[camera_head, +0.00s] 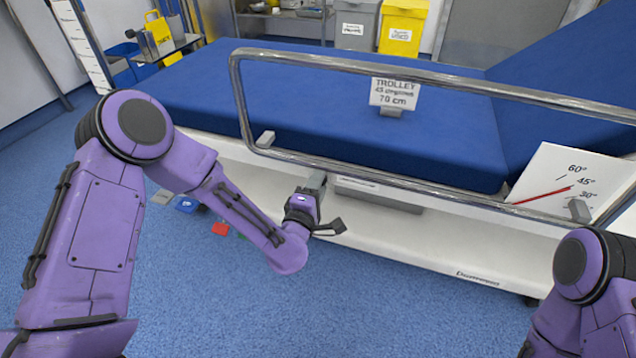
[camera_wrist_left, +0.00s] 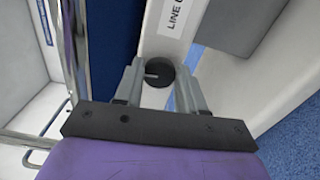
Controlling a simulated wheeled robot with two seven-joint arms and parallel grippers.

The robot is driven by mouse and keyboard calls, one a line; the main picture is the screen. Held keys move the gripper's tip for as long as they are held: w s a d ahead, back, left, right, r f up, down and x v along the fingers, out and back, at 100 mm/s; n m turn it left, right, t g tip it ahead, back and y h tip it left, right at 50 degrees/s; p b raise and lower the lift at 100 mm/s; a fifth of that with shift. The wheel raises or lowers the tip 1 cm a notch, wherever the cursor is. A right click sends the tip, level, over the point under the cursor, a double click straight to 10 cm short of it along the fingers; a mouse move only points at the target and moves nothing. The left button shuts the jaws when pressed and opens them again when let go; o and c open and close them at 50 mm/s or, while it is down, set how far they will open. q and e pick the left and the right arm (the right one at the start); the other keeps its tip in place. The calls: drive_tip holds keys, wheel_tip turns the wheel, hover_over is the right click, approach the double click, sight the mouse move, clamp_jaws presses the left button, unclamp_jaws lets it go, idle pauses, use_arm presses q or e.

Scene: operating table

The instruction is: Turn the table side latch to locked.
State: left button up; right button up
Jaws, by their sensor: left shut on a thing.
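The table side latch shows in the left wrist view as a round black knob (camera_wrist_left: 158,74) with a short pale mark on its face. The mark lies nearly sideways in that picture. My left gripper (camera_wrist_left: 160,84) has its two grey fingers on either side of the knob, shut on it. In the head view my left gripper (camera_head: 316,183) is at the white side of the operating table (camera_head: 430,236), below the rail. The knob cannot be made out there. My right arm shows at the lower right, but its gripper is out of view.
A steel side rail (camera_head: 300,157) runs just above my left gripper. A grey box (camera_head: 380,194) sits on the table side to its right. A white angle board (camera_head: 560,180) stands at the right. Blue floor (camera_head: 330,310) is open in front.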

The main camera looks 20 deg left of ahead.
use_arm(q)
drive_tip(key=shift+f+m, duration=0.1)
drive_tip(key=shift+m, duration=0.4)
drive_tip(key=o, duration=1.1)
drive_tip(key=shift+c, duration=0.2)
drive_tip(key=shift+s, duration=0.15)
drive_tip(key=s+p, duration=0.1)
drive_tip(key=s, duration=0.9)
drive_tip(key=shift+s+a, duration=0.2)
drive_tip(key=shift+a, duration=0.05)
